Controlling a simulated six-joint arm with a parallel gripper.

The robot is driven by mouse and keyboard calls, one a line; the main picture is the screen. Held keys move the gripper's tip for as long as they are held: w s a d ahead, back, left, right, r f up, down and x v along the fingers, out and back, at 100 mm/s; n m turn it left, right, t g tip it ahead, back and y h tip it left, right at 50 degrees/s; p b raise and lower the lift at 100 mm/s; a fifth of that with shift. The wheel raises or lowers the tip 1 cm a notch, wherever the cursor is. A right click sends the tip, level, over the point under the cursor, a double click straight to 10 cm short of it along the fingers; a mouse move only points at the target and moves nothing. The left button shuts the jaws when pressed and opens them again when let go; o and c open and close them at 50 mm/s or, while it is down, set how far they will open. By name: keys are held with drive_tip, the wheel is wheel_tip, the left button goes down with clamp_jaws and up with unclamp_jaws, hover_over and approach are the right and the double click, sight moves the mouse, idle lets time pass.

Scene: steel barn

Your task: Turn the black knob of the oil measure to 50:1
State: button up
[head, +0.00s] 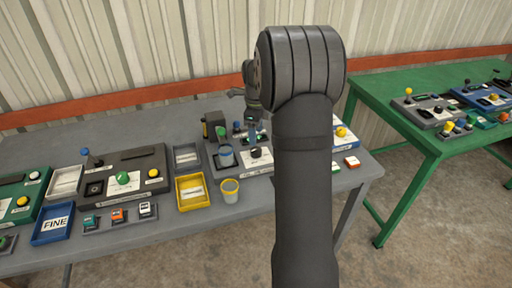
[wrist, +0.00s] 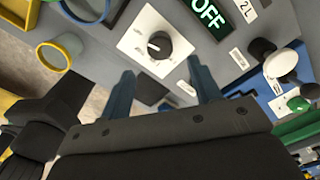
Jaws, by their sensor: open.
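The black knob (wrist: 158,45) sits on a white square dial plate (wrist: 137,38) on the grey oil measure panel (wrist: 205,60) in the wrist view. A pale pointer mark shows on the knob, but the scale print around it is too small to read. In the head view the white plate with the knob (head: 256,154) lies just below my gripper (head: 253,138). My gripper (wrist: 160,68) also shows in the wrist view, its two blue fingers apart with nothing between them. The fingertips appear short of the knob, on either side of its line.
A green OFF display (wrist: 209,16) and a 2L label are beside the dial.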

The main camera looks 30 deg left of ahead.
sight(256, 149)
wheel_tip(256, 149, down, 7)
idle(0.3)
drive_tip(key=c, duration=1)
